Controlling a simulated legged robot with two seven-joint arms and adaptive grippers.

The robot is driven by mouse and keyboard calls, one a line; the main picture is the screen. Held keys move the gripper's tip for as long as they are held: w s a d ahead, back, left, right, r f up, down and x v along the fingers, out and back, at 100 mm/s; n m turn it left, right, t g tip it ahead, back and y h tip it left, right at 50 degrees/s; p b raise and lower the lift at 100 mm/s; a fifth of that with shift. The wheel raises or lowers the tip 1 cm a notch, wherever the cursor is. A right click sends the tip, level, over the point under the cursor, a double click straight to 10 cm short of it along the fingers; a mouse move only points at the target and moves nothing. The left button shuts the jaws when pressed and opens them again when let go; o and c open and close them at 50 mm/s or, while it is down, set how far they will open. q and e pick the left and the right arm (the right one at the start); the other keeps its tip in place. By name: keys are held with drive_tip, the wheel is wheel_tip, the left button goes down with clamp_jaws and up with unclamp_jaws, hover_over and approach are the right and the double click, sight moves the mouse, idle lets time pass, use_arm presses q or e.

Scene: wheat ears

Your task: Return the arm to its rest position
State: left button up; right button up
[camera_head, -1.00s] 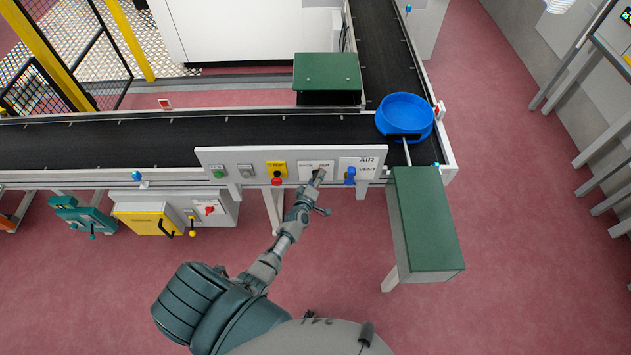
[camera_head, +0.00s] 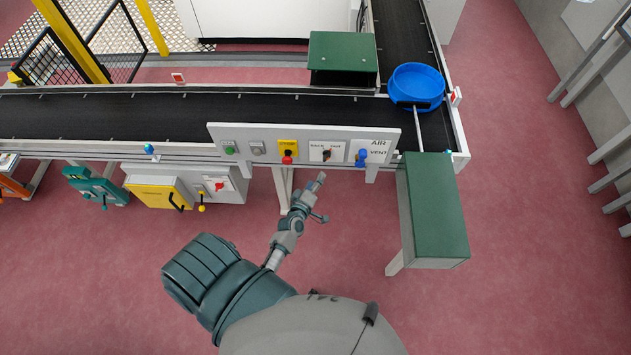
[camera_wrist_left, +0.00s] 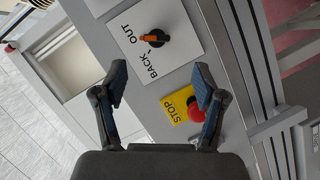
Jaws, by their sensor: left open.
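My left arm comes in from the lower left in the head view, and its gripper (camera_head: 320,181) is just below the grey-white control panel (camera_head: 215,131), apart from it. In the left wrist view my left gripper (camera_wrist_left: 162,88) has its two fingers spread wide with nothing between them. Ahead of the fingers, that view shows the black and orange selector knob (camera_wrist_left: 154,38) on the BACK/OUT plate. The red stop button (camera_wrist_left: 195,110) on its yellow plate shows beside the right finger. My right gripper is not in view.
A black conveyor (camera_head: 200,110) runs behind the panel, with a blue round container (camera_head: 417,80) at its corner. A green-topped box (camera_head: 437,205) stands right of the arm. A blue knob (camera_head: 362,157) sits on the panel's right. Red floor in front is clear.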

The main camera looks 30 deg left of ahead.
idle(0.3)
use_arm(q)
drive_tip(key=s+d+f+m+g+h+b, duration=0.1)
drive_tip(key=s+d+f+m+g, duration=0.15)
drive_tip(key=s+f, duration=0.55)
drive_tip(key=s+d+f+m+g+h+b, duration=0.1)
drive_tip(key=s+d+f+m+g+b, duration=0.2)
drive_tip(key=f, duration=1)
drive_tip(key=s+d+f+m+g+h, duration=0.2)
drive_tip(key=s+d+f+m, duration=0.3)
drive_tip(key=f, duration=0.5)
drive_tip(key=s+a+f+m+g+b, duration=0.1)
drive_tip(key=s+f+m+g, duration=0.2)
drive_tip(key=s+f, duration=0.4)
drive_tip(key=s+f+m+g+b, duration=0.2)
drive_tip(key=s+f, duration=0.5)
drive_tip(key=s, duration=1.4)
drive_tip(key=shift+a+m+g+y, duration=0.35)
drive_tip(key=shift+m+g+y, duration=0.05)
drive_tip(key=shift+m+g, duration=0.45)
